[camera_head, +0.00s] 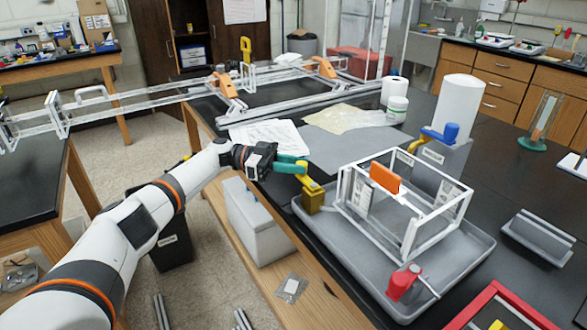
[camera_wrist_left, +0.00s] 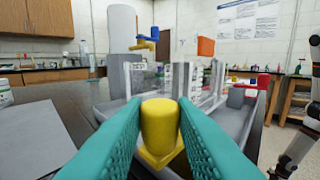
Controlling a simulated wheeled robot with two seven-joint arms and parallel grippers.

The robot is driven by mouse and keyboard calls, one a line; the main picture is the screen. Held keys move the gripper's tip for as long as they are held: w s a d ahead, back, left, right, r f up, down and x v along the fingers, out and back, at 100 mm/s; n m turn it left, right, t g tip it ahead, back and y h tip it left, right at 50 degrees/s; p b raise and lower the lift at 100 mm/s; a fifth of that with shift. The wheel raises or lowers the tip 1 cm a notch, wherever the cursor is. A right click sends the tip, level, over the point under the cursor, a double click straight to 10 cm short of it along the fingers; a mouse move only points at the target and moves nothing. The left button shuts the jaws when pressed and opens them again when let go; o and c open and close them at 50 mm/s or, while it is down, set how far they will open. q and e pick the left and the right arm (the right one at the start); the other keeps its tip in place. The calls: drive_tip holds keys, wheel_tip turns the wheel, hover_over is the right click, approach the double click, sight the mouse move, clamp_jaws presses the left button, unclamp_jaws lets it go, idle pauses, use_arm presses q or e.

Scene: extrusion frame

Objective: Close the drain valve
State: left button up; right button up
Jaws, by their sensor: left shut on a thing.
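My left gripper (camera_head: 299,167) reaches in from the left, its teal fingers closed on the yellow handle (camera_head: 308,183) of a valve. The valve's gold-brown body (camera_head: 312,201) stands at the left corner of the grey tray (camera_head: 462,262). In the left wrist view the rounded yellow handle (camera_wrist_left: 160,125) sits between the two teal fingers. A blue-topped valve (camera_head: 450,131) with a yellow lever is on a grey block behind, and a red valve (camera_head: 404,282) is at the tray's front. No readable label shows which is the drain valve. My right gripper is not in view.
A white open frame (camera_head: 418,239) with an orange plate (camera_head: 385,178) stands in the tray, close right of the gripper. A white cylinder (camera_head: 458,105) stands behind. A grey mat (camera_head: 345,148) and papers (camera_head: 268,135) lie flat on the bench. A red-edged tray (camera_head: 490,305) is at front right.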

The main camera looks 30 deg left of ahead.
use_arm(q)
drive_tip(key=shift+d, duration=0.1)
drive_tip(key=o, duration=1)
drive_tip(key=b+v, duration=0.3)
drive_tip(key=v, duration=0.9)
drive_tip(key=shift+b, duration=0.4)
drive_tip(key=shift+w, duration=0.1)
drive_tip(key=shift+f, duration=0.1)
